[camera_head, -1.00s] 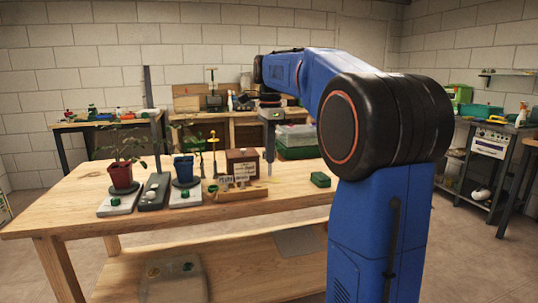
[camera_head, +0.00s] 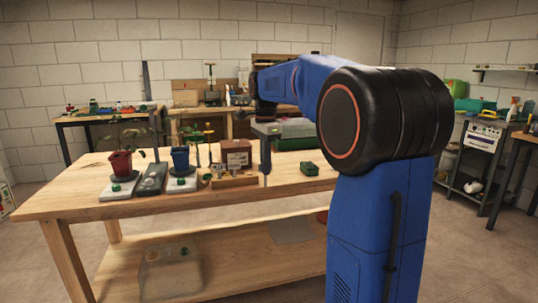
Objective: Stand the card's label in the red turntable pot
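The red pot (camera_head: 121,163) holds a leafy plant and stands upright on a pale turntable base (camera_head: 117,191) at the left of the wooden bench. A blue pot (camera_head: 180,159) with a plant stands on a similar base to its right. A low wooden rack (camera_head: 234,180) holds small upright pale pieces in front of a brown box (camera_head: 237,150). These may include the labels, but the writing is too small to read, and I cannot tell which is the card. My gripper (camera_head: 265,178) points down just right of the rack. Its fingers are too small to tell open from shut.
A dark grey block (camera_head: 152,180) stands between the two pot bases. A small green block (camera_head: 309,168) lies on the bench right of my gripper. A green container (camera_head: 297,142) stands behind it. The bench's front strip is clear.

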